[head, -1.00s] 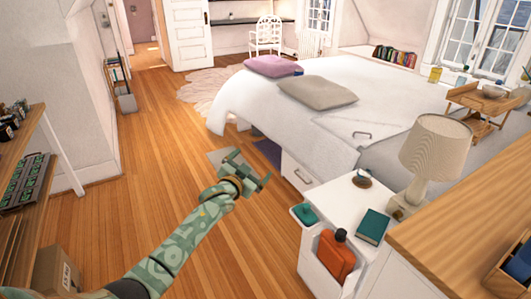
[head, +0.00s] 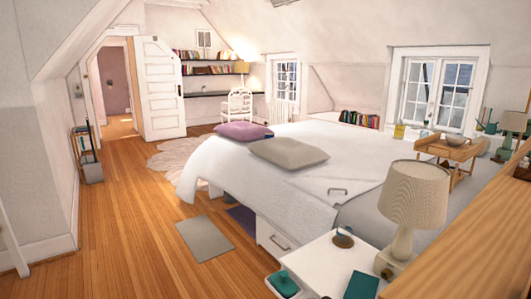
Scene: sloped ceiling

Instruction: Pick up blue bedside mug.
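A small, rounded, dark bluish and brown item (head: 343,238) stands on the white nightstand (head: 318,262) beside the bed. It may be the mug, but it is too small to tell. A small blue thing (head: 269,133) also shows behind the pillows at the far side of the bed; its shape is unclear. Neither of my grippers is in view.
A table lamp (head: 413,195), a teal book (head: 361,286) and a teal box (head: 283,284) are by the nightstand. The bed (head: 250,185) fills the middle. A wooden counter (head: 470,245) borders the right. Wooden floor (head: 135,225) is open at left.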

